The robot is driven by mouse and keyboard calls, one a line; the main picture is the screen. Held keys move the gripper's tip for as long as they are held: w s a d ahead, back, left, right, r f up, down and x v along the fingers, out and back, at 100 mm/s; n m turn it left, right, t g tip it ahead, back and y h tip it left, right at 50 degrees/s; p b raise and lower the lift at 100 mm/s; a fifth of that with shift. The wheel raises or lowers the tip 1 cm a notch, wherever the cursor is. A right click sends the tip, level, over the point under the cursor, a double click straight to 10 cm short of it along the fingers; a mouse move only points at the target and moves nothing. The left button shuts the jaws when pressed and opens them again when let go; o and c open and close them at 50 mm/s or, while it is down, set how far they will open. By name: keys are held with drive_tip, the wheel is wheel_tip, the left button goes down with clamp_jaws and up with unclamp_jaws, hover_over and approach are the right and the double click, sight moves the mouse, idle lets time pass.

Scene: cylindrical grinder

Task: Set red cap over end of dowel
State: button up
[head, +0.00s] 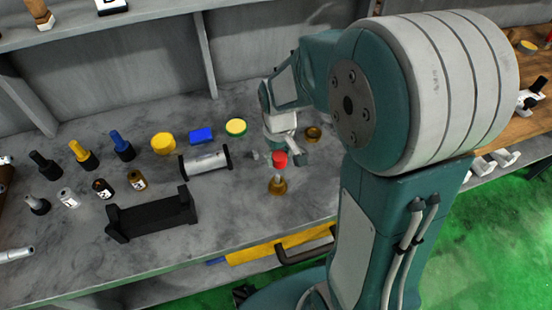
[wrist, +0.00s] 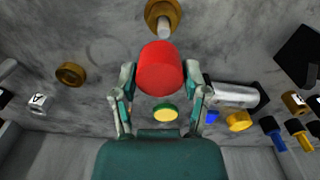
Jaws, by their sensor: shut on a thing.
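My gripper (wrist: 160,74) is shut on the red cap (wrist: 160,62), one finger on each side of it. In the head view the red cap (head: 279,159) is held above the bench, just above the dowel. The dowel (head: 277,178) is pale and stands upright in a round brass-coloured base (head: 277,187). In the wrist view the base (wrist: 176,12) and dowel (wrist: 164,26) show at the top edge, beyond the cap. The cap and dowel look apart. The cap's underside is hidden, so I cannot tell whether it is centred over the dowel.
A grey cylinder with black ends (head: 205,163) lies left of the dowel. A black cradle (head: 152,217) stands nearer the front. A brass ring (head: 313,134) lies to the right. A green-and-yellow disc (head: 236,127), blue block (head: 201,136) and yellow piece (head: 163,144) are further back.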

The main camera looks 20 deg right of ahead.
sight(277, 181)
drive_tip(key=shift+a+f, duration=0.1)
drive_tip(key=shift+a, duration=0.1)
drive_tip(key=shift+a+f, duration=0.2)
drive_tip(key=shift+f, duration=0.1)
drive_tip(key=shift+d+f, duration=0.2)
drive_tip(key=shift+f, duration=3.1)
drive_tip(key=o, duration=1)
